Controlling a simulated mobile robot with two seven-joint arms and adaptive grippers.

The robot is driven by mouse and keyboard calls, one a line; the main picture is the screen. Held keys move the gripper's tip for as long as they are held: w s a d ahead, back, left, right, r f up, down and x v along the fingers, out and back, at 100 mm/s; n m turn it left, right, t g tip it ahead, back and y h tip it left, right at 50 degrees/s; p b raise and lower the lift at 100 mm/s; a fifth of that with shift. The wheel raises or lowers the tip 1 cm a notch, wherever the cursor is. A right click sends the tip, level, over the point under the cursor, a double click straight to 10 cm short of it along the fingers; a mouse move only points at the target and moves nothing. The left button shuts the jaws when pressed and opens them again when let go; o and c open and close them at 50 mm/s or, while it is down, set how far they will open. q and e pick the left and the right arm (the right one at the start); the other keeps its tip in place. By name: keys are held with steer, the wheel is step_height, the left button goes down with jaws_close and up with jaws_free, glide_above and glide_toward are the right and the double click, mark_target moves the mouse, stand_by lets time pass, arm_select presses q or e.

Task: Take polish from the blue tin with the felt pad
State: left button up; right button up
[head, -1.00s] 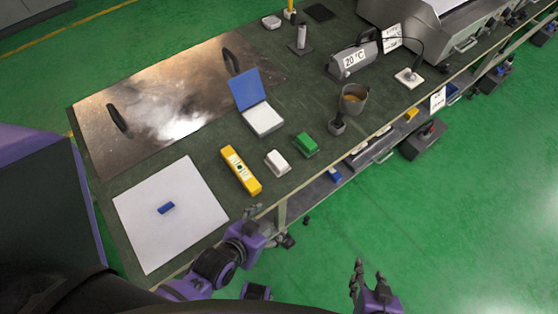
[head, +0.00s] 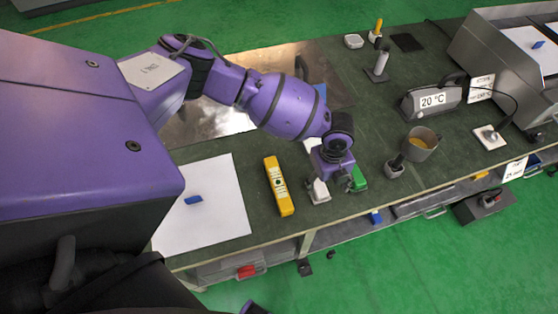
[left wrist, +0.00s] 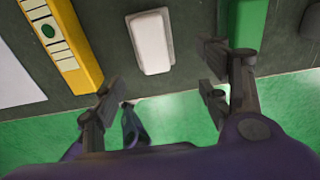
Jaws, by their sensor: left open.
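The blue tin stands open on the bench, mostly hidden by my left arm; a blue piece of its lid (head: 320,93) shows in the head view. A white block (head: 318,196) and a green block (head: 361,183) lie side by side at the front edge. They also show in the left wrist view, white block (left wrist: 152,42) and green block (left wrist: 241,28). Which is the felt pad I cannot tell for sure. My left gripper (head: 338,184) is over these blocks; in the left wrist view its open, empty fingers (left wrist: 162,82) are apart, near the white block.
A yellow level (head: 279,186) lies left of the white block. A white sheet (head: 215,215) with a small blue block (head: 194,200) lies further left.

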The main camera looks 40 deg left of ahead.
mark_target(320, 185)
arm_select(q)
steer(key=shift+w+a+r, duration=0.45)
steer(key=shift+w+a, duration=0.25)
steer(key=shift+a, duration=0.05)
steer(key=shift+w+a+f+y, duration=0.1)
steer(key=shift+a+y, duration=0.1)
steer(key=shift+y, duration=0.1)
steer(key=f, duration=0.6)
steer(key=shift+s+a+f, duration=0.1)
steer(key=shift+s+f, duration=0.15)
steer(key=shift+s, duration=0.05)
steer(key=shift+f, duration=0.45)
arm_select(e)
steer(key=shift+f, duration=0.3)
arm_select(q)
steer(key=c, duration=1.3)
steer(key=shift+w+r, duration=0.1)
arm_select(e)
steer(key=shift+w+r, duration=0.1)
steer(key=shift+r, duration=0.15)
